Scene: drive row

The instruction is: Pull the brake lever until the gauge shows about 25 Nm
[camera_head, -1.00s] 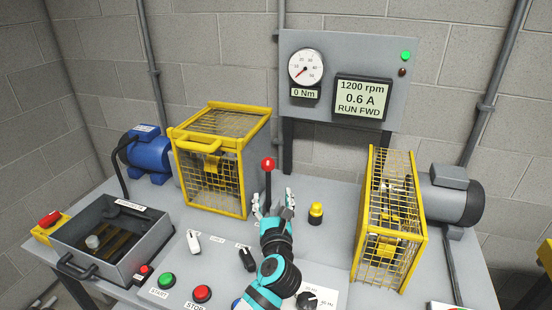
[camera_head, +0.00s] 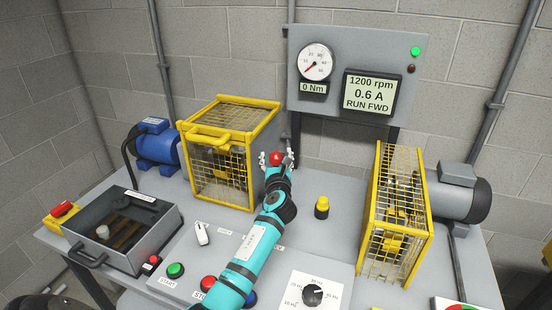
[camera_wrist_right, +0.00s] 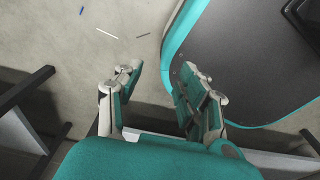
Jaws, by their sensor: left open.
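The brake lever's red knob (camera_head: 275,158) stands behind the middle of the bench; its dark shaft is hidden by my gripper and arm. My left gripper (camera_head: 277,157) is open, with one finger on each side of the knob. I cannot tell whether the fingers touch it. The round gauge (camera_head: 315,62) on the grey panel has its red needle at the low end, and the small display (camera_head: 313,88) below it reads 0 Nm. My right gripper (camera_wrist_right: 160,85) is open and empty in the right wrist view, above the floor.
Yellow mesh guards stand left (camera_head: 228,155) and right (camera_head: 395,205) of the lever. A yellow-capped part (camera_head: 321,207) stands nearby. The screen (camera_head: 369,93) reads 1200 rpm, 0.6 A, RUN FWD. Green (camera_head: 176,270) and red (camera_head: 208,283) buttons and a black dial (camera_head: 313,295) lie in front.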

